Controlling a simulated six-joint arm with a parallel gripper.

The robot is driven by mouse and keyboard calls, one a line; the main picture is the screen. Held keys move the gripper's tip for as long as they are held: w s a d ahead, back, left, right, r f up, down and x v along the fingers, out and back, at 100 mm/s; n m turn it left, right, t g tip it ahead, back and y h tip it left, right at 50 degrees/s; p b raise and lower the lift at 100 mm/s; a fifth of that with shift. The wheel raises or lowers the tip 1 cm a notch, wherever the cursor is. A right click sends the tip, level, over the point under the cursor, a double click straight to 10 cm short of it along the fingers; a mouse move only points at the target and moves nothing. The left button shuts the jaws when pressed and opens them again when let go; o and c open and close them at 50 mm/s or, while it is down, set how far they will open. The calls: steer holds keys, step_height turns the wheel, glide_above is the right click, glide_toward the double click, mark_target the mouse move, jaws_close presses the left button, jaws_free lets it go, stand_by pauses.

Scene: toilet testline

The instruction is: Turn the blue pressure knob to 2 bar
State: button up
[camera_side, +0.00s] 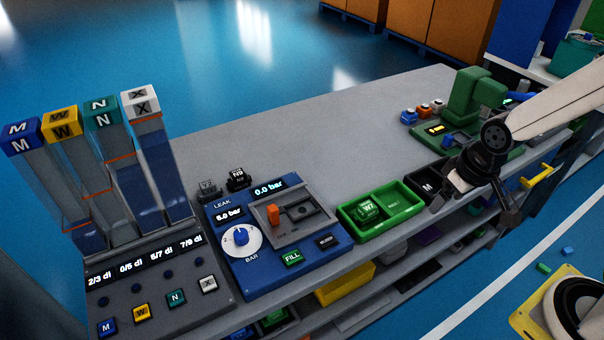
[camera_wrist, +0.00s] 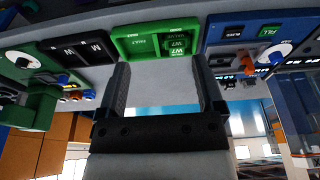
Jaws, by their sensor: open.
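The blue pressure knob (camera_side: 240,236) sits on a white round dial marked BAR, on the blue test panel (camera_side: 262,282) in the side view. A small display above the dial seems to read 5.0 bar; another reads 0.0 bar. In the wrist view the knob (camera_wrist: 273,49) is near the right edge, and the picture is upside down. My gripper (camera_side: 474,208) is well to the right of the panel in the side view, by the black bin. In the wrist view my gripper (camera_wrist: 165,92) has its two fingers spread apart with nothing between them.
A green tray (camera_side: 352,222) holding a green block (camera_side: 367,208) lies between my gripper and the panel. An orange lever (camera_side: 273,215) stands beside the knob. Tall lettered columns (camera_side: 142,103) rise at the left. The grey bench top (camera_side: 310,140) behind is clear.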

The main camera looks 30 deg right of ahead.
steer(key=m+g+y, duration=0.1)
steer(key=m+y, duration=0.3)
steer(key=m, duration=1.7)
glide_toward(242, 232)
steer(key=f, duration=0.2)
steer(key=shift+w+a, duration=0.25)
steer(key=shift+a, duration=0.05)
steer(key=shift+x, duration=3.85)
steer(key=shift+s+a, duration=0.1)
steer(key=shift+s, duration=0.05)
